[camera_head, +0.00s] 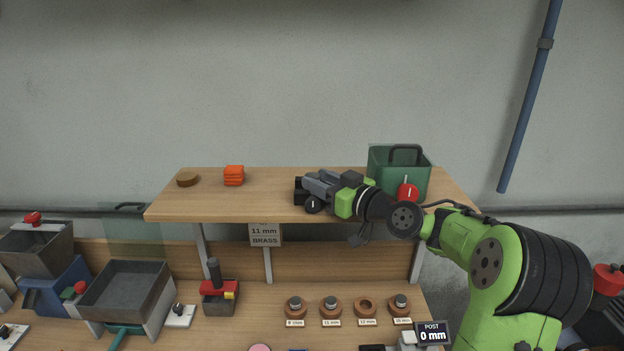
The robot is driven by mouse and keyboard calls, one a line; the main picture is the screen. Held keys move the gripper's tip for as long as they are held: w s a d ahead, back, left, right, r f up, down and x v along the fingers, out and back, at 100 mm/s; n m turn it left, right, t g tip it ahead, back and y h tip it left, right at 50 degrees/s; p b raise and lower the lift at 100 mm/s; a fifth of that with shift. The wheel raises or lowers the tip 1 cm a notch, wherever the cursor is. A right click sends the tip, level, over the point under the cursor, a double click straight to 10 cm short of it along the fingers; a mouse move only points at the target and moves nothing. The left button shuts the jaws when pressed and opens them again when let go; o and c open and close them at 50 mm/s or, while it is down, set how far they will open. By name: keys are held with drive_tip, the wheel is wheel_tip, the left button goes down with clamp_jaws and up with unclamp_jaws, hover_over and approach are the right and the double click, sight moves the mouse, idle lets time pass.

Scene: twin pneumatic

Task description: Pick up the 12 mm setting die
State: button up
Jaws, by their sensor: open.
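A row of round brown holders stands on the lower bench. The holder whose small label seems to read 12 mm (366,306) shows an open ring with no die standing in it. The 12 mm setting die itself I cannot make out anywhere. Grey dies stand in the two holders left of it, the 11 mm one (331,303) among them, and in the holder on its right (401,300). My gripper (302,191) is open, at the level of the upper shelf and above and behind the holders, pointing left. I see nothing between its jaws.
An 11 mm BRASS sign (265,235) hangs below. Trays (122,290) stand left.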

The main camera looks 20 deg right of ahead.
drive_tip(key=shift+w+a, duration=0.1)
drive_tip(key=shift+w, duration=0.2)
drive_tip(key=shift+s, duration=0.15)
drive_tip(key=shift+c, duration=0.2)
clamp_jaws()
